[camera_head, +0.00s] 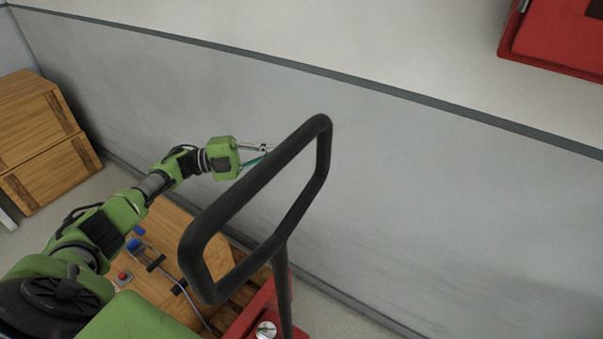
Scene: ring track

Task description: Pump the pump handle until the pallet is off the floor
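The pump handle (245,188) is a black closed loop on a black shaft that rises from a red pump-truck body (262,312) at the bottom centre. My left gripper (266,153) is green, with thin grey and teal fingers, and lies at the far long bar of the handle. The bar partly hides its fingertips, so I cannot tell whether they touch it or are closed. My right gripper is not in view. The pallet cannot be made out clearly, and its gap to the floor is not visible.
A wooden crate (38,140) stands at the left by the grey wall (420,190). A wooden surface (168,222) lies below my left arm. A red box (560,38) hangs on the wall at the upper right. A strip of floor (335,322) shows right of the red body.

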